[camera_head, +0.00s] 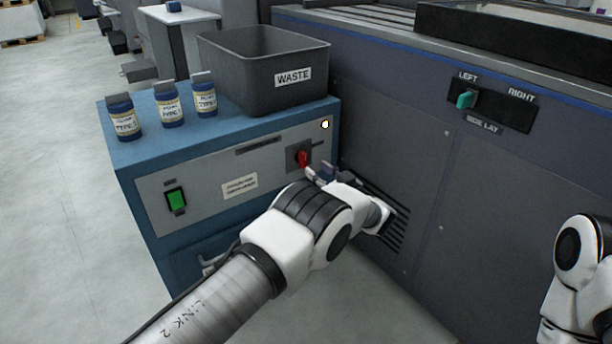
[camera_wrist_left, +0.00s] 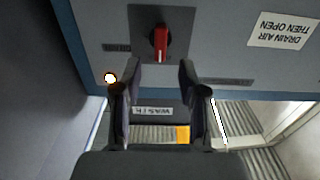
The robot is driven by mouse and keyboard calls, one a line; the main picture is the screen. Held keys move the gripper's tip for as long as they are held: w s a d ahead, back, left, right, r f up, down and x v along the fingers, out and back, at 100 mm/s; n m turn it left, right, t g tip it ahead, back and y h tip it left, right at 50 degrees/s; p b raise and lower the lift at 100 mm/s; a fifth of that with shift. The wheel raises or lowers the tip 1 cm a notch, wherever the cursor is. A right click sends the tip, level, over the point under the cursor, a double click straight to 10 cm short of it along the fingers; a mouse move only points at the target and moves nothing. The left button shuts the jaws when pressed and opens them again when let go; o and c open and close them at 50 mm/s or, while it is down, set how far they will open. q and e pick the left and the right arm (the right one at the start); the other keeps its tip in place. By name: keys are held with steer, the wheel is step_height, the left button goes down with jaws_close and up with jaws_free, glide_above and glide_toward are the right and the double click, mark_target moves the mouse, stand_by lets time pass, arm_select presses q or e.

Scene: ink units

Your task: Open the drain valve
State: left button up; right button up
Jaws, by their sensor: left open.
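The drain valve is a red handle (camera_head: 303,158) on a dark square plate, on the front panel of the blue cabinet (camera_head: 135,160). In the left wrist view the red handle (camera_wrist_left: 160,42) lies just beyond the fingertips, midway between them. My left gripper (camera_head: 318,174) is just in front of the handle, close to the panel. In the left wrist view its two fingers (camera_wrist_left: 158,72) are apart with nothing between them. I cannot tell whether a finger touches the handle. Part of my right arm (camera_head: 580,280) shows at the right edge; its gripper is out of view.
A black WASTE bin (camera_head: 250,85) and several blue bottles (camera_head: 170,104) stand on the cabinet. The panel carries a green switch (camera_head: 176,199) and a lit lamp (camera_head: 324,125). A dark machine wall (camera_head: 480,200) with a LEFT/RIGHT switch (camera_head: 466,100) stands close on the right.

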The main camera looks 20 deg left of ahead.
mark_target(305, 160)
arm_select(q)
steer(key=b+x, duration=0.3)
steer(key=x, duration=0.3)
steer(key=shift+f, duration=0.2)
steer(key=shift+w+a+r, duration=0.15)
steer(key=shift+w+a, duration=0.05)
steer(key=shift+a, duration=0.05)
steer(key=shift+r, duration=0.1)
jaws_close()
